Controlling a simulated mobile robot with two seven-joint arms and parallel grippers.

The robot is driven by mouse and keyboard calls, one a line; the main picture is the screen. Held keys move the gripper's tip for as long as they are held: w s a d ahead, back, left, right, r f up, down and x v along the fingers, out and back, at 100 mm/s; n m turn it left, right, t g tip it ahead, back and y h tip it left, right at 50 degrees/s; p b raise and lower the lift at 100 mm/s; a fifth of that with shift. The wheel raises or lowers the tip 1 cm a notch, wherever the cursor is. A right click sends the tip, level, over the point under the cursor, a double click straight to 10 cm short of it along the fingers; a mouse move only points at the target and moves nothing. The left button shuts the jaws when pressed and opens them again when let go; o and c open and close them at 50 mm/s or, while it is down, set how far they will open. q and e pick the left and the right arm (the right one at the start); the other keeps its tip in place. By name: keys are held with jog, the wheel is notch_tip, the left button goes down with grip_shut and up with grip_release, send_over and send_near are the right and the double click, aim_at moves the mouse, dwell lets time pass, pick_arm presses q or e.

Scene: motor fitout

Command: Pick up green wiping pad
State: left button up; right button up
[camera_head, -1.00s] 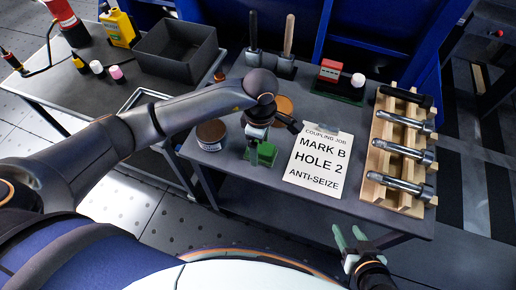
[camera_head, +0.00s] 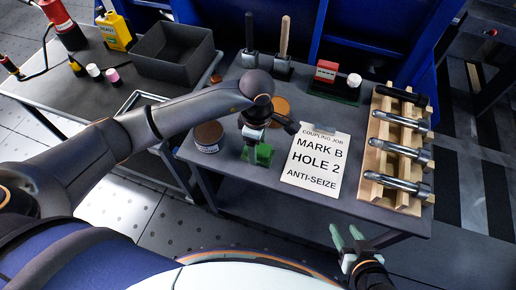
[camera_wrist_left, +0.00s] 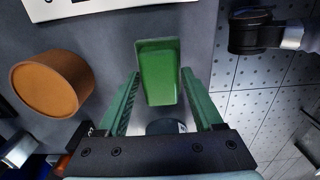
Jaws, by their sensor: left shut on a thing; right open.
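The green wiping pad (camera_head: 263,155) is near the front edge of the work table, between the brown-lidded jar and the white job card. In the left wrist view the pad (camera_wrist_left: 159,75) is a green block between my left gripper's teal fingers. My left gripper (camera_head: 257,150) points down over the table and is shut on the pad. The head view does not show clearly whether the pad is off the table. My right gripper (camera_head: 347,237) is open and empty, in front of the table's front edge.
A brown-lidded jar (camera_head: 208,134) stands left of the pad, and the job card (camera_head: 316,165) lies to its right. A wooden rack (camera_head: 376,160) with several metal bolts stands at the right. A side table with a black bin (camera_head: 172,56) is at the left.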

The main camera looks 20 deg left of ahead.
aim_at(260, 147)
pick_arm(q)
jog(key=shift+r, duration=0.1)
jog(key=shift+r, duration=0.2)
jog(key=r, duration=0.3)
jog(key=shift+w+d+r+p, duration=0.15)
jog(key=shift+d+r+p, duration=0.15)
jog(key=shift+p, duration=0.1)
jog(key=w+d+r, duration=0.4)
jog(key=d+r, duration=0.5)
jog(key=d, duration=0.3)
jog(key=shift+d, duration=0.4)
